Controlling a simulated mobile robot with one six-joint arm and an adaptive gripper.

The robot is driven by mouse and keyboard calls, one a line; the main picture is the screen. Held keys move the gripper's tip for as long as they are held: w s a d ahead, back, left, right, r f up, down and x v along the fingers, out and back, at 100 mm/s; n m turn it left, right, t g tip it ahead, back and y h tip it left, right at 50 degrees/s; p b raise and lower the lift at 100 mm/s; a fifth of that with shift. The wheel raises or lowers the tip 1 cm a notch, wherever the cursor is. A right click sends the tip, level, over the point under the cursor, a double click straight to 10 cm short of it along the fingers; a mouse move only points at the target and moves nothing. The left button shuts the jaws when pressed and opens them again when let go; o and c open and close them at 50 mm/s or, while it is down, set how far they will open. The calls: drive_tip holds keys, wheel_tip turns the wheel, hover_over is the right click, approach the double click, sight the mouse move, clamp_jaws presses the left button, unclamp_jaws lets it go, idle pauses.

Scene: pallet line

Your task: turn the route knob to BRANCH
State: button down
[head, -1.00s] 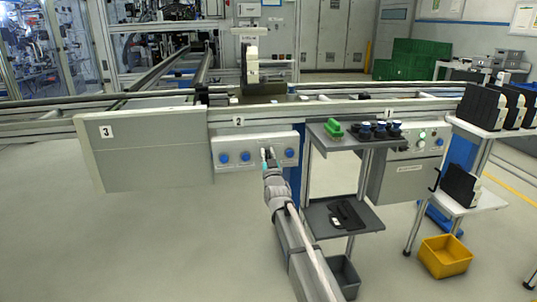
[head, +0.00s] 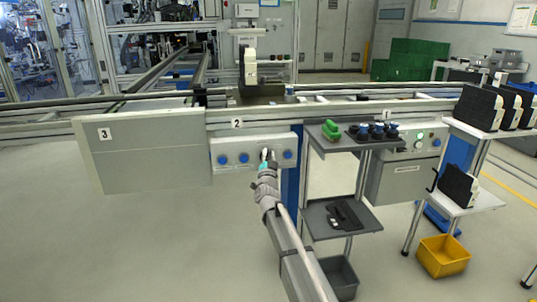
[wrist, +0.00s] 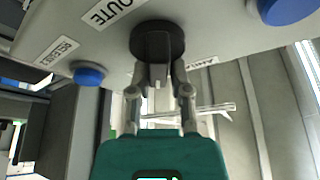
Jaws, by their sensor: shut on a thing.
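The route knob (wrist: 157,38) is round and black, on a pale control panel under a label reading "ROUTE" in the wrist view. My gripper (wrist: 159,76) is shut on the knob's grip, with a finger on each side. A label beside the knob is partly hidden by it and my fingers, so I cannot read the knob's setting. In the head view the panel (head: 232,146) hangs below the conveyor near sign 2, and my gripper (head: 266,157) reaches it between blue buttons. The knob itself is mostly hidden there.
A blue button (wrist: 88,75) labelled "RELEASE" and another blue button (wrist: 288,10) flank the knob. A grey shelf cart (head: 345,213) stands just right of my arm. A yellow bin (head: 443,258) sits on the floor farther right. The floor at left is clear.

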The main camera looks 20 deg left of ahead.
drive_tip(key=m, duration=0.1)
drive_tip(key=m+h, duration=0.1)
drive_tip(key=m, duration=0.1)
drive_tip(key=m+h+p, duration=0.1)
drive_tip(key=shift+w+f, duration=0.15)
drive_tip(key=shift+w, duration=0.1)
drive_tip(key=shift+f+m+g+h+p, duration=0.15)
drive_tip(key=shift+m+g+h+p, duration=0.15)
drive_tip(key=shift+m, duration=0.65)
drive_tip(key=shift+f+m+g+h+p, duration=0.15)
drive_tip(key=shift+m+h, duration=0.25)
drive_tip(key=shift+m, duration=0.55)
drive_tip(key=c, duration=0.8)
unclamp_jaws()
drive_tip(key=shift+o, duration=0.8)
drive_tip(key=shift+f, duration=0.15)
drive_tip(key=shift+d, duration=0.15)
